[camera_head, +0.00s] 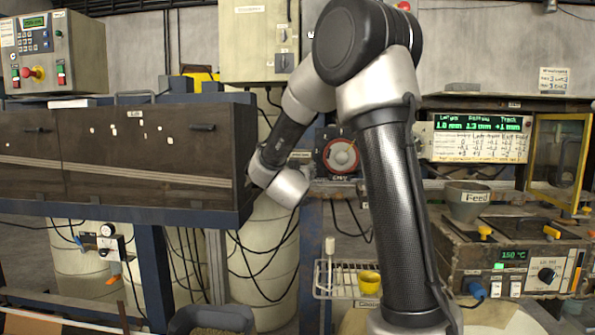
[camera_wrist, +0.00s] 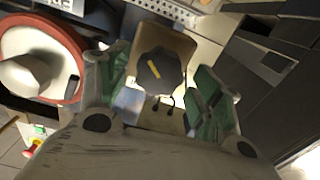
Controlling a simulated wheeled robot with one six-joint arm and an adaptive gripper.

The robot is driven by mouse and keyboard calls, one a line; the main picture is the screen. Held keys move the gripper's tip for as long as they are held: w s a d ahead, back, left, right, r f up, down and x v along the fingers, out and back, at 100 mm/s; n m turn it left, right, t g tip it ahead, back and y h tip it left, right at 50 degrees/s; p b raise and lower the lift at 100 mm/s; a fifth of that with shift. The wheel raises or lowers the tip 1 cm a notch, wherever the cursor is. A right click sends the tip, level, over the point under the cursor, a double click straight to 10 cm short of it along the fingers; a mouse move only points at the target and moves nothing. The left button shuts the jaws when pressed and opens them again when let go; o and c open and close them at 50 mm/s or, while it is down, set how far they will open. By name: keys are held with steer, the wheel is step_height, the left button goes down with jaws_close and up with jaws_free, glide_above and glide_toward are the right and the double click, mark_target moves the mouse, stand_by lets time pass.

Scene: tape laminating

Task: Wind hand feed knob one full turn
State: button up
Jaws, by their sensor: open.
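A dark, lobed knob (camera_wrist: 158,71) with a yellow pointer mark sits on a tan plate (camera_wrist: 178,43) in the wrist view. The pointer runs diagonally. My gripper (camera_wrist: 160,88) is open, with one green-padded finger on each side of the knob's lower part. No contact with the knob is visible; its depth relative to the fingertips is hard to judge. No lettering shows to confirm that it is the hand feed knob. In the head view my wrist is by the machine's right end and hides the knob and fingers.
A red-rimmed wheel with a pale hub (camera_wrist: 38,62) stands close left of my fingers; it also shows in the head view (camera_head: 341,156). The long dark machine housing (camera_head: 130,150) is left of my wrist. A feed unit with a funnel (camera_head: 467,201) stands at right.

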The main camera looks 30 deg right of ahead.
steer(key=shift+x, duration=0.9)
steer(key=c, duration=1.1)
steer(key=shift+o, duration=0.2)
steer(key=shift+d+m, duration=0.1)
steer(key=shift+m, duration=0.2)
